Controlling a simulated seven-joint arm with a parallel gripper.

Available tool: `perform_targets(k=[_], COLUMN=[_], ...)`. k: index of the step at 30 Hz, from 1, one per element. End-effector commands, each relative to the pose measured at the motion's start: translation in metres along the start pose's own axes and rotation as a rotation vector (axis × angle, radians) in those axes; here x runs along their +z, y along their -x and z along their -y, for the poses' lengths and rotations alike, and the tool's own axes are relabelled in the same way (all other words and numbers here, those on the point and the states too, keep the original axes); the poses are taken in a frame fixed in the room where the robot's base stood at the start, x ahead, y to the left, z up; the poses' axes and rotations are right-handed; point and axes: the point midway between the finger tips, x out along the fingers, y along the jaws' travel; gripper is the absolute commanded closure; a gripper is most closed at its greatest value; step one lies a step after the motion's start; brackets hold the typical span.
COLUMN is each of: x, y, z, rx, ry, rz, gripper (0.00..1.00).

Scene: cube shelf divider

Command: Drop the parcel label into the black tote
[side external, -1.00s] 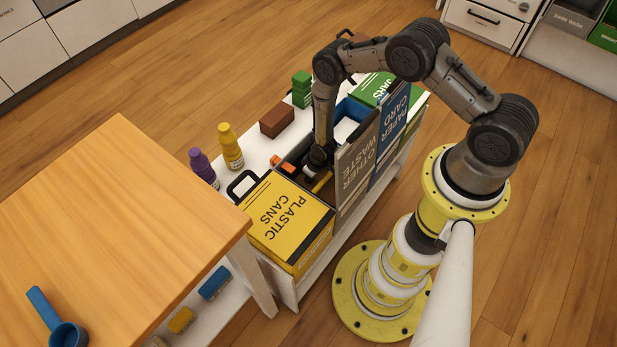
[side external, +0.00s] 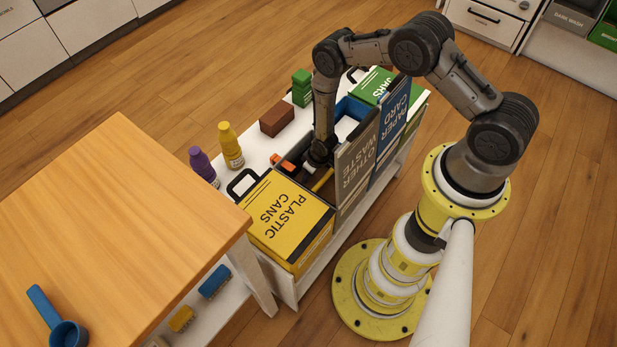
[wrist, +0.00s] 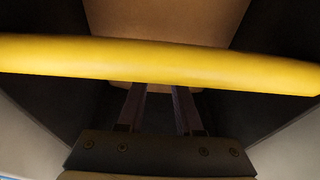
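My gripper (side external: 318,160) points down into a dark bin (side external: 305,190) behind the raised grey "OTHER WASTE" lid (side external: 356,170); this dark-walled bin may be the black tote. In the wrist view, the two fingers of my gripper (wrist: 158,92) stand apart with a dark gap and nothing visible between them. Their tips are partly covered by a yellow bar (wrist: 160,60) crossing the view. A yellow strip also shows in the side view (side external: 322,180). A tan surface (wrist: 165,15) lies beyond the bar between dark walls. I cannot make out a parcel label.
A closed yellow "PLASTIC CANS" bin (side external: 290,222) stands nearer. A blue bin (side external: 352,112) and a green one (side external: 375,87) stand farther along. A brown block (side external: 277,119), yellow bottle (side external: 230,146) and purple bottle (side external: 203,167) stand on the white shelf top. A wooden table (side external: 120,220) is at left.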

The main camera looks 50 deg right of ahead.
Motion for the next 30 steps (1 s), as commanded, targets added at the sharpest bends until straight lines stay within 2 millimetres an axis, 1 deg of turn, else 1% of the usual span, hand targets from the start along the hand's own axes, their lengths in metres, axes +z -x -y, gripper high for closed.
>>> perform_targets(k=[1,3,9,15,19,21,23,26,27,29,30], x=[0.0,0.0,0.0,0.001,0.001,-0.002,-0.011,-0.037,-0.052,-0.075,-0.09], y=[0.009,0.019,0.047,0.063,0.066,0.069,0.075,0.101,0.117,0.148,0.172], z=[0.0,0.0,0.0,0.0,0.0,0.0,0.0,-0.001,-0.001,-0.001,-0.001], rx=[0.0,0.0,0.0,0.0,0.0,0.0,0.001,0.003,0.005,0.007,0.008], ry=[0.0,0.0,0.0,-0.001,0.0,0.0,0.0,0.001,0.001,0.002,0.002], rz=[0.001,0.0,-0.001,0.001,0.001,-0.001,-0.008,-0.023,-0.032,-0.045,-0.054], gripper=[0.66,0.66,0.66,0.66,0.66,0.66,0.66,0.66,0.66,0.66,0.66])
